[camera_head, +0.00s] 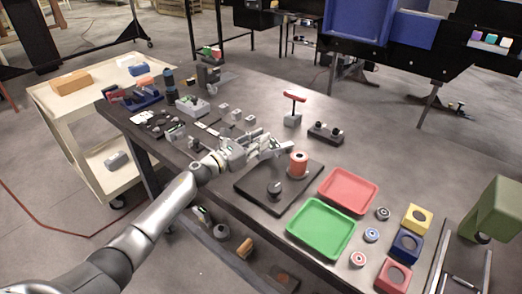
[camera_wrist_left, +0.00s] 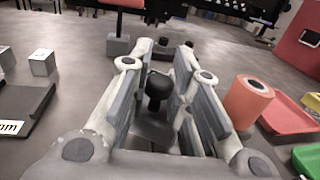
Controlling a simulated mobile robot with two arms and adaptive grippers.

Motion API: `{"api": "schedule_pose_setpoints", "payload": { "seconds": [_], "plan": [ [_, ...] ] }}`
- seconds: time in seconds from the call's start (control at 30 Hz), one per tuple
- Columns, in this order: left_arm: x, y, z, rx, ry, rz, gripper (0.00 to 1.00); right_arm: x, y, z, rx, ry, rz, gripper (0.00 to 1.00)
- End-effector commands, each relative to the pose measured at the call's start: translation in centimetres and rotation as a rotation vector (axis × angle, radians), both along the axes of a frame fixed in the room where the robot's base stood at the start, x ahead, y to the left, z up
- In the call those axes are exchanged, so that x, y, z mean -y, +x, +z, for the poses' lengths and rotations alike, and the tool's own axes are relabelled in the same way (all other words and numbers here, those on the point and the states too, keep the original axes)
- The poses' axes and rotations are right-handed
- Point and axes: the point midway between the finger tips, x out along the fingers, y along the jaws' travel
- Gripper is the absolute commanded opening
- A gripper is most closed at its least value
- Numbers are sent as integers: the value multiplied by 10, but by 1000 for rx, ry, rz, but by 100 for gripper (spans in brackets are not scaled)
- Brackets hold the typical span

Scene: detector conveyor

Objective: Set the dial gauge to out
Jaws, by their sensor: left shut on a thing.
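My left gripper (camera_head: 274,143) reaches over the dark table at the back edge of a black plate (camera_head: 245,188). In the left wrist view its jaws (camera_wrist_left: 167,80) are shut on a black knob (camera_wrist_left: 158,88), which stands upright between the fingers. The knob's lower part is hidden by the gripper. I cannot tell whether this knob belongs to the dial gauge; no dial face or marking is readable. An orange cylinder (camera_head: 298,164) stands on the plate, right of the gripper. A round dark piece (camera_head: 275,188) sits nearer the front. My right gripper does not show.
A red tray (camera_head: 348,191) and a green tray (camera_head: 321,228) lie to the right. A red-topped T-handle stand (camera_head: 293,108) and a small black box with knobs (camera_head: 325,133) stand behind the gripper. Small parts crowd the table's left; coloured blocks stand at the right.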

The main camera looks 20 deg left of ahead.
Motion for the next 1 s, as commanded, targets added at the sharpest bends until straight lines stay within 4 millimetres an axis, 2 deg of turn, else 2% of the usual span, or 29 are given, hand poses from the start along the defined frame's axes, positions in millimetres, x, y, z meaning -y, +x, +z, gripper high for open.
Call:
{"api": "schedule_pose_setpoints", "payload": {
  "seconds": [0.07,0.4,0.43,0.6,1.0],
  "plan": [
    [-1,1,-1,0,0,-11,0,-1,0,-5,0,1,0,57],
    [-2,1,1,-2,0,-16,0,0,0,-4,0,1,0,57],
    [-2,1,1,-2,1,-16,21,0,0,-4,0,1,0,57],
    [-2,1,0,-2,1,-15,42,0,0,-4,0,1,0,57],
    [-5,-4,-1,-3,2,-14,42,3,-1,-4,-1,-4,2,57]
  ]
}}
